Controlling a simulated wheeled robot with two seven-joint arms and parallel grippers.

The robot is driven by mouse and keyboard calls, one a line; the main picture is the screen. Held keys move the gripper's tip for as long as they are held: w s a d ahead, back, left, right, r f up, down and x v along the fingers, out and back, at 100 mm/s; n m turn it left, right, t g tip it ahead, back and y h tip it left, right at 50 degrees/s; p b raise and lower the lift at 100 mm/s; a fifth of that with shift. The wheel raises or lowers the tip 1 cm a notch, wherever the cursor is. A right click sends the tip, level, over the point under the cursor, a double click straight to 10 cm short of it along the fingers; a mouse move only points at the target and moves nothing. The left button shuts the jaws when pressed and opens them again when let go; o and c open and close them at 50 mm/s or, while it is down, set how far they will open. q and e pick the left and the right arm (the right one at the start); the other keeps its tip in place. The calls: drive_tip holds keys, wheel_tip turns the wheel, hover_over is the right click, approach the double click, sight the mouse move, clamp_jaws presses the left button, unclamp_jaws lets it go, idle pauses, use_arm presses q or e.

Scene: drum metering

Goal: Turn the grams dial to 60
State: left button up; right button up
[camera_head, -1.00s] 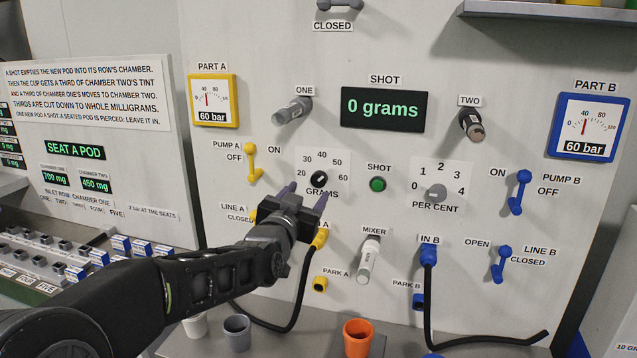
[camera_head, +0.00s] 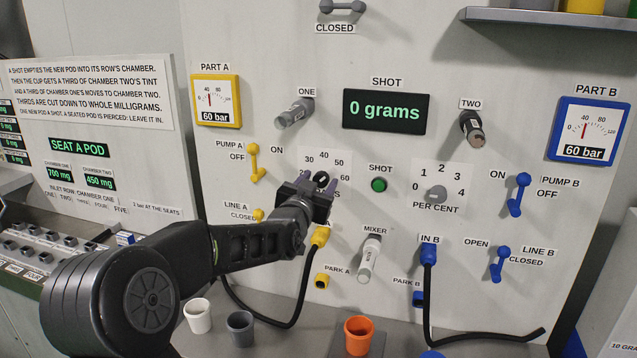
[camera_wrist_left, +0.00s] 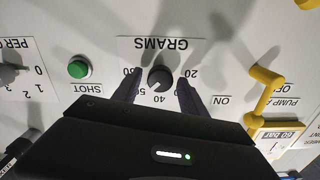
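The grams dial (camera_head: 321,179) is a small dark knob on the grey panel, with a scale from 20 to 60 around it. It also shows in the left wrist view (camera_wrist_left: 160,76), upside down. In the left wrist view gaps show between the knob and both fingers. The gripper hides part of the GRAMS label in the head view. My right gripper is not in view.
The green shot button (camera_head: 379,185) and the per cent dial (camera_head: 436,193) are to the right. The yellow pump A lever (camera_head: 254,162) is to the left. A yellow plug with a black hose (camera_head: 320,237) sits just below my gripper. Cups stand on the ledge below.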

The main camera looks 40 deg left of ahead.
use_arm(q)
clamp_jaws()
idle(0.3)
drive_tip(key=shift+f+m+b, duration=0.15)
drive_tip(key=shift+m+b, duration=0.45)
drive_tip(key=shift+b, duration=0.25)
drive_tip(key=shift+m+b, duration=1.6)
drive_tip(key=shift+m, duration=2.3)
